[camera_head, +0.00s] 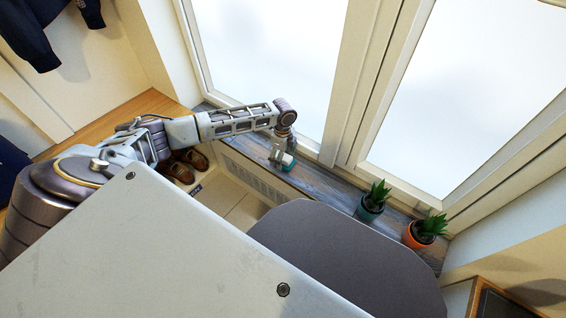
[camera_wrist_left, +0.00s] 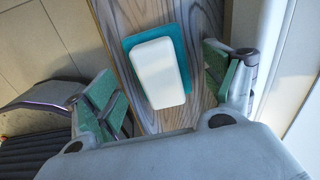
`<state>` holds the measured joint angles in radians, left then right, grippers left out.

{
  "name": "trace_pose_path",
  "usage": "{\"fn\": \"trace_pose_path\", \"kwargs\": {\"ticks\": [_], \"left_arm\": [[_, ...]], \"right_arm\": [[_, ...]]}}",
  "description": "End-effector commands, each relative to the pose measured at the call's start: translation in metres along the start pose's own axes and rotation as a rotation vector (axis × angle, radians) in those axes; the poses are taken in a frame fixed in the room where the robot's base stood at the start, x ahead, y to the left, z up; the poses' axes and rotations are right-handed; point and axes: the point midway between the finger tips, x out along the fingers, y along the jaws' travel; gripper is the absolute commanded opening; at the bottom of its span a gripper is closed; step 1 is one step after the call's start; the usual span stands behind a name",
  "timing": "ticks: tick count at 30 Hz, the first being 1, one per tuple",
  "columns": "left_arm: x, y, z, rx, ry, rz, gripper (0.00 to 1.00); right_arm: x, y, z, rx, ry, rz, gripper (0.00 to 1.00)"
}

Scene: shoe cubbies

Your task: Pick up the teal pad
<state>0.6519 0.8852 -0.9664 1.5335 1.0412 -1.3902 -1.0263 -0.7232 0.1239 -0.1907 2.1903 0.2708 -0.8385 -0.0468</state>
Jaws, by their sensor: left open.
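The teal pad (camera_wrist_left: 150,35) lies on the wooden window sill. A white rounded block (camera_wrist_left: 160,72) lies over most of it, so the teal shows mainly along the edges. My left gripper (camera_wrist_left: 162,82) is open, its green-padded fingers on either side of the pad and block, with a gap at each side. In the head view my left gripper (camera_head: 281,154) points down at the sill below the window, and the pad is mostly hidden behind it. My right gripper is not in view.
Two potted plants, one in a teal pot (camera_head: 369,209) and one in an orange pot (camera_head: 418,236), stand further right on the sill (camera_head: 325,187). The window frame (camera_head: 345,85) rises behind the sill. Brown shoes (camera_head: 180,172) stand to the left. A dark rounded seat or tabletop (camera_head: 345,255) is in front.

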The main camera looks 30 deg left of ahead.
Motion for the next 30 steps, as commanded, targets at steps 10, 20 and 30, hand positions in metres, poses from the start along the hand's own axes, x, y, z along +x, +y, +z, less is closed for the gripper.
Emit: {"fn": "trace_pose_path", "kwargs": {"ticks": [10,20,30], "left_arm": [[0.0087,-0.0003,0.0002,0.0,0.0,-0.001,0.84],[0.0085,-0.0003,0.0001,0.0,0.0,-0.001,0.84],[0.0086,-0.0002,0.0,0.0,0.0,-0.001,0.41]], "right_arm": [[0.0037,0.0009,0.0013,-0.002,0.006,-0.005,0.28],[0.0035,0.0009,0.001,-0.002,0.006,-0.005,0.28],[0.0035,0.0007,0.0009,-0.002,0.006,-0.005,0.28]]}}
